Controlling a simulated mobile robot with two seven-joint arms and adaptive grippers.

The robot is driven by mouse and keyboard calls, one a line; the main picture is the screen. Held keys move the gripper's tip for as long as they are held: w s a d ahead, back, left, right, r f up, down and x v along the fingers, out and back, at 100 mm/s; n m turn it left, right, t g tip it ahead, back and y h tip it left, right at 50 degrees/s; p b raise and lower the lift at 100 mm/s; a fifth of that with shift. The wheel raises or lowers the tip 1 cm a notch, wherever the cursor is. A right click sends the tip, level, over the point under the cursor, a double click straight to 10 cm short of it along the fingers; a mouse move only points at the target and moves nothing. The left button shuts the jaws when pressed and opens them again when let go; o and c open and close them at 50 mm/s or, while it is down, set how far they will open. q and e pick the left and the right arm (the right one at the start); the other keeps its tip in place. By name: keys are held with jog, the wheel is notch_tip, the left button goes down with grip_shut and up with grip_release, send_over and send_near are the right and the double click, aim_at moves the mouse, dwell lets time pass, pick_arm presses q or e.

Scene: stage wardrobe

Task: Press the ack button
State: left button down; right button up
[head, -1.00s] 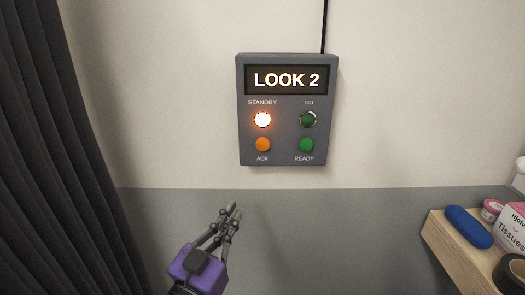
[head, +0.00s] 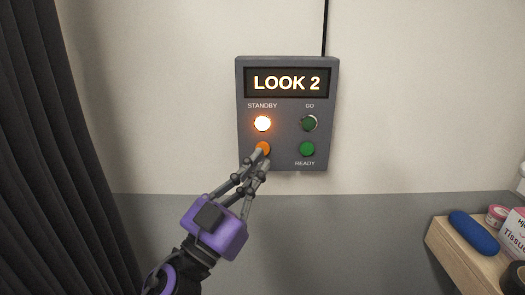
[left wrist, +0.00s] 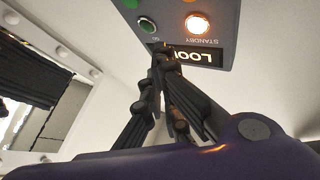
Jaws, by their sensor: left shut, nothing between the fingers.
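The grey cue box (head: 287,165) hangs on the wall and its display (head: 287,82) reads LOOK 2. The orange ack button (head: 263,148) is at its lower left, partly covered by my fingertips; its label is hidden. My left gripper (head: 262,160) is shut and empty, its tips at the button's lower edge in the head view. I cannot tell whether they touch it. My right gripper is not in view.
The standby light (head: 263,123) glows above the ack button. The go light (head: 309,123) is dark, and a green ready button (head: 307,149) sits to the right. A dark curtain (head: 50,150) hangs at left. A wooden shelf (head: 455,262) with a blue case (head: 473,232) is at right.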

pick_arm(q)
jog(key=w+b, duration=0.1)
jog(key=w, duration=0.6)
jog(key=shift+w, duration=0.15)
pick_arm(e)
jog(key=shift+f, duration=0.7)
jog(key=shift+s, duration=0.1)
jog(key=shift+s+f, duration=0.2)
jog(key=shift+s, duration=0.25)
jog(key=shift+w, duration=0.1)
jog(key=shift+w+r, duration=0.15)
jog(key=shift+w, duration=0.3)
pick_arm(q)
jog(key=shift+w, duration=0.1)
